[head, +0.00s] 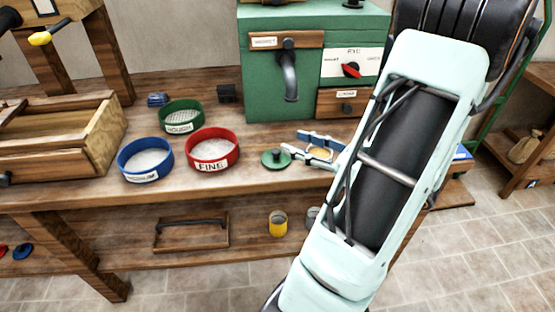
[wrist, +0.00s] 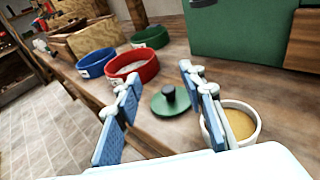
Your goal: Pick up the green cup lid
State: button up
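The green cup lid (head: 276,158) is a flat round disc with a dark knob. It lies on the wooden bench to the right of the red sieve. In the wrist view the lid (wrist: 170,101) shows beyond and between my gripper's blue-padded fingers. My gripper (head: 310,146) is open and empty in the head view, at the right of the lid. It also shows in the wrist view (wrist: 165,125), fingers wide apart. A white cup with tan contents (wrist: 240,122) stands beside the right finger, partly hidden by it; I cannot tell whether they touch.
Red (head: 212,148), blue (head: 145,159) and green (head: 181,117) sieves stand left of the lid. A green machine with a spout (head: 290,80) stands behind. A wooden box (head: 105,135) is at the left. The bench's front edge is close to the lid. A yellow cup (head: 278,223) is on the lower shelf.

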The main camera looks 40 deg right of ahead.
aim_at(278, 152)
jog(key=f, duration=0.1)
jog(key=f+b, duration=0.1)
jog(key=f, duration=0.3)
jog(key=shift+w+a+f, duration=0.1)
jog(key=shift+w, duration=0.25)
jog(key=b+x, duration=0.1)
jog(key=x, duration=0.5)
jog(key=shift+w+a, duration=0.1)
jog(key=shift+w, duration=0.3)
grip_shut()
